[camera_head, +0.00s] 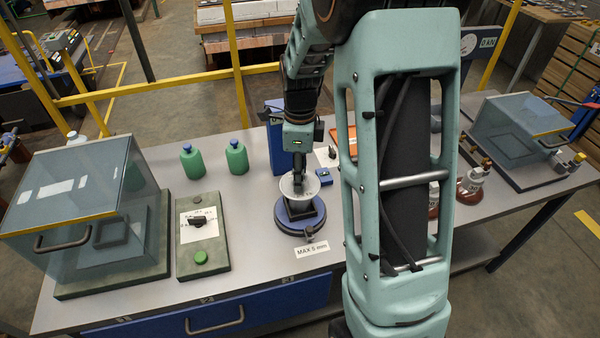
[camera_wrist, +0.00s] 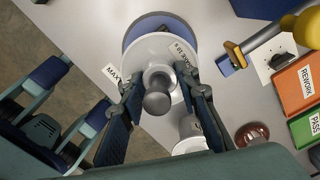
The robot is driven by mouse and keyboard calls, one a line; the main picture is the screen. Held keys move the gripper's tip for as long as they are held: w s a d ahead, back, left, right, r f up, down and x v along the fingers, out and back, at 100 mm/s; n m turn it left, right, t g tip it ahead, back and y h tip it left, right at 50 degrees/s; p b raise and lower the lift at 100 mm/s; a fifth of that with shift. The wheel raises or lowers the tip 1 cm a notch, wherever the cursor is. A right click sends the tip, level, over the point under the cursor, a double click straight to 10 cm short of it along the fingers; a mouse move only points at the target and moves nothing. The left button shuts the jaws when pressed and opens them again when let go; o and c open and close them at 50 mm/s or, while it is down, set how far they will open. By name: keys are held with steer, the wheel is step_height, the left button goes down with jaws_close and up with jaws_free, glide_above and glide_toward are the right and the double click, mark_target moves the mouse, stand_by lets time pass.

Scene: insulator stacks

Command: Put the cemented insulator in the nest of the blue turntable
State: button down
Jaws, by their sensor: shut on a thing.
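My gripper (camera_head: 298,176) is shut on the cemented insulator (camera_head: 292,190), a white disc with a grey metal pin and ball end. In the wrist view my gripper (camera_wrist: 160,88) has its two fingers either side of the grey pin of the insulator (camera_wrist: 157,102). The blue turntable (camera_head: 290,228) stands on the bench below, and its blue rim (camera_wrist: 132,33) shows behind the disc in the wrist view. The insulator is over a dark block on the turntable. The disc and my gripper hide the nest, and I cannot tell whether the insulator touches it.
A MAX 5 mm label (camera_head: 312,249) lies in front of the turntable. A green-buttoned panel (camera_head: 203,235) and a clear-lidded box (camera_head: 80,205) are at left. Green bottles (camera_head: 236,157) stand behind. Other insulators (camera_head: 472,182) and another clear-lidded box (camera_head: 520,125) are at right.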

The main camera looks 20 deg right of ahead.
steer(key=shift+r, duration=0.1)
steer(key=c, duration=1.5)
jaws_free()
steer(key=shift+o, duration=0.2)
step_height(320, 180, up, 12)
steer(key=shift+r, duration=0.1)
